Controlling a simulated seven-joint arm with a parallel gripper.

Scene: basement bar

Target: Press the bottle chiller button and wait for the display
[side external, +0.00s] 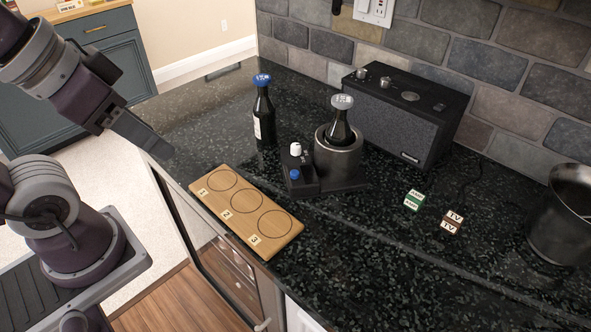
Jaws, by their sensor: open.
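The bottle chiller (337,163) is a dark metallic cup on a black base, standing mid-counter. A dark bottle with a grey cap (342,102) stands in its cup. The base's left part carries a blue button (294,174) and a white knob-like piece (295,149). I cannot make out a lit display. A second dark bottle with a blue cap (263,112) stands upright on the counter, left of and behind the chiller. My gripper (163,150) is open and appears empty, left of the chiller near the counter's left edge, apart from the button.
A wooden board (215,209) with three numbered circles lies empty at the counter's front edge. A black speaker (410,120) stands behind the chiller against the stone wall. A green-and-white block (413,201), a brown-and-white block (452,222) and a metal bucket (560,220) are to the right. The front-right counter is clear.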

